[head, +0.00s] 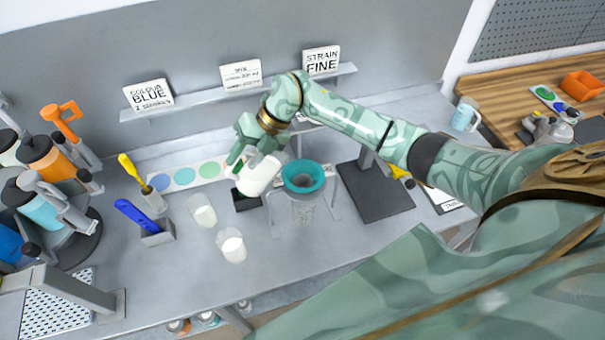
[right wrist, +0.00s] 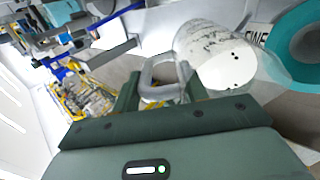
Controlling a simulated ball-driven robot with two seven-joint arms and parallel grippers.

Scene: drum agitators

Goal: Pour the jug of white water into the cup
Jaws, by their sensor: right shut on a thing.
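My right gripper (head: 246,150) is shut on the handle of a white-filled jug (head: 259,176). The jug is held above the bench, tilted, just left of a teal funnel (head: 303,177). In the right wrist view, the jug's handle lies between my fingers (right wrist: 163,88), and the clear jug body (right wrist: 217,56) shows white contents with dark specks. The teal funnel ring (right wrist: 300,42) is beside it. A clear vessel (head: 303,211) stands beneath the funnel. Two clear cups with white contents, one (head: 202,211) behind the other (head: 231,246), stand left. I see no falling stream. My left gripper is not in view.
A dark pad (head: 246,203) lies below the jug. A dark stand base (head: 376,192) is right of the funnel. Yellow (head: 130,167) and blue (head: 136,214) tools and a bottle carousel (head: 80,240) are left. The bench front-centre is clear.

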